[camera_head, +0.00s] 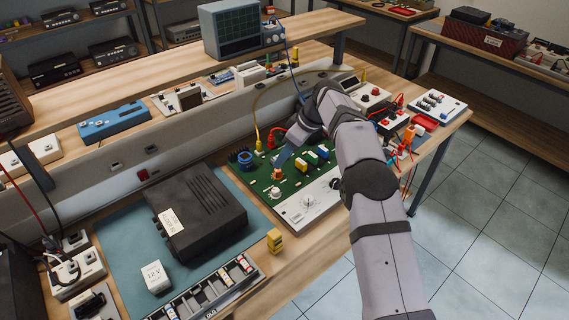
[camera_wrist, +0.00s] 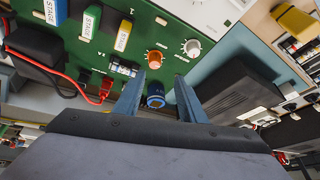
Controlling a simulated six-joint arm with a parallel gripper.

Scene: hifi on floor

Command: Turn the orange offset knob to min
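The orange knob (camera_wrist: 155,58) sits on the green circuit board (camera_wrist: 150,20) in the wrist view, just beyond my fingertips. In the head view the orange knob (camera_head: 277,174) is small, near the front left of the green board (camera_head: 262,182). Its pointer setting is too small to read. My gripper (camera_wrist: 160,77) is open, its two blue-grey fingers apart with nothing held between them. In the head view my gripper (camera_head: 283,160) hangs low over the board, just behind the orange knob.
A pale knob (camera_wrist: 192,47) stands close beside the orange one. A blue round part (camera_wrist: 155,95) shows between the fingers, below them. Coloured blocks (camera_wrist: 90,22) and a red cable (camera_wrist: 60,78) lie nearby. A black box (camera_head: 200,212) stands left of the board.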

